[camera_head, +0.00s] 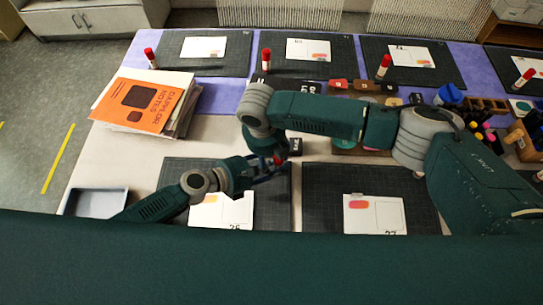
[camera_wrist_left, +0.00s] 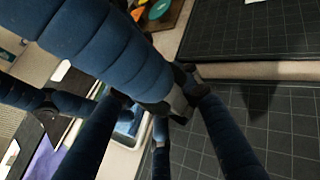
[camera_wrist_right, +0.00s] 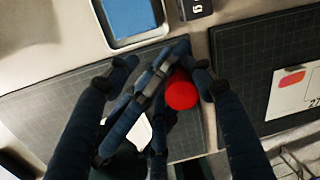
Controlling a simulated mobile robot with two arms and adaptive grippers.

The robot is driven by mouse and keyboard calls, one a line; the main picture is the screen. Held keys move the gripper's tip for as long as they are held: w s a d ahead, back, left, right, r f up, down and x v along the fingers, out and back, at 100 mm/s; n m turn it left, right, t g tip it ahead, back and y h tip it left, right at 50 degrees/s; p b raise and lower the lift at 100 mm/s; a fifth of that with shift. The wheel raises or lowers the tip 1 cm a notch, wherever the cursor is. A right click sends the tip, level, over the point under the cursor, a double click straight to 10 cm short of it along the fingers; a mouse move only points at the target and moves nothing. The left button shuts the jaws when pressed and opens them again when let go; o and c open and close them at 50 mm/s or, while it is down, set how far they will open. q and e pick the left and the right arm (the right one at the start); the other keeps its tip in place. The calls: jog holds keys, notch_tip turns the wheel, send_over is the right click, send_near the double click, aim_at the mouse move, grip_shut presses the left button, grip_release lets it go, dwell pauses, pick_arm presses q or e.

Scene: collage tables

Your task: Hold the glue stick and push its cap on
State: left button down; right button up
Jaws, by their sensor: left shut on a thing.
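My left gripper (camera_head: 262,170) is shut on the glue stick above the front left dark mat. The stick's body is mostly hidden by fingers. Its red cap (camera_head: 277,160) shows as a small red patch between the grippers. In the right wrist view the red cap (camera_wrist_right: 181,92) is a round disc seen end-on, close to one right finger. My right gripper (camera_wrist_right: 164,66) has its fingertips apart around the cap, with a left finger crossing between them. I cannot tell how far the cap sits on the stick. In the left wrist view the stick is hidden.
Several red-capped glue sticks stand at the back mats, one by the left mat (camera_head: 150,58). Books with an orange cover (camera_head: 140,105) lie at left, above a blue tray (camera_head: 96,202). A wooden holder with markers (camera_head: 487,110) is at right. The front right mat (camera_head: 330,185) has free room.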

pick_arm(q)
jog(key=shift+w+a+r+t, duration=0.3)
jog(key=shift+w+a+r, duration=0.1)
jog(key=shift+w, duration=0.2)
pick_arm(e)
jog(key=shift+o, duration=0.8)
jog(key=shift+s+d+f, duration=0.25)
jog(key=shift+d+f, duration=0.3)
jog(key=shift+d, duration=0.25)
pick_arm(q)
jog(key=shift+f, duration=0.15)
jog(key=shift+a+f, duration=0.1)
jog(key=shift+a, duration=0.05)
jog(key=shift+s+f, duration=0.1)
jog(key=shift+f, duration=0.05)
pick_arm(e)
jog(key=shift+s+a+r, duration=0.1)
jog(key=shift+a+r, duration=0.15)
jog(key=shift+r, duration=0.85)
jog(key=shift+s+a+r, duration=0.1)
jog(key=shift+a+r, duration=0.15)
jog(key=shift+r, duration=0.85)
pick_arm(q)
jog(key=shift+s, duration=0.1)
pick_arm(e)
jog(key=shift+w+a, duration=0.1)
jog(key=shift+c, duration=0.4)
